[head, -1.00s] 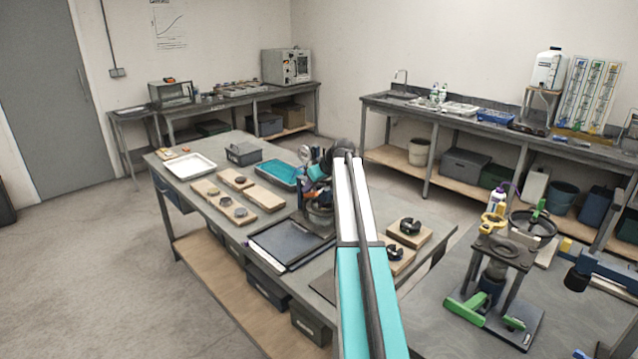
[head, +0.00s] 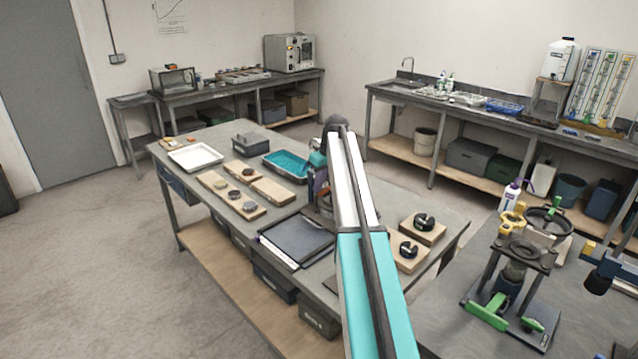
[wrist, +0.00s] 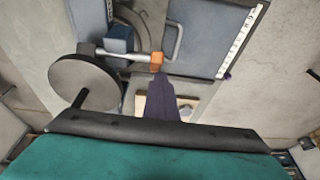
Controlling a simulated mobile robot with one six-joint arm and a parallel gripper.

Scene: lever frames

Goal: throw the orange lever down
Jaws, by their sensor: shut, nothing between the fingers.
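In the wrist view, the orange lever shows as an orange block (wrist: 157,61) at the right end of a pale metal rod. The rod lies roughly level in the picture, beside a blue block (wrist: 119,40) and a grey round disc (wrist: 85,84). My gripper (wrist: 158,77), dark purple, is shut and empty, with its tip close below the orange block. I cannot tell whether they touch. In the head view my arm hides most of the lever's stand, and the orange part cannot be made out.
The stand is on a long grey table with a dark flat tray (head: 297,240), wooden boards (head: 272,191), a teal tray (head: 285,166) and a white tray (head: 195,156) around it. A second bench (head: 440,292) at the right holds a green-footed apparatus (head: 487,312).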

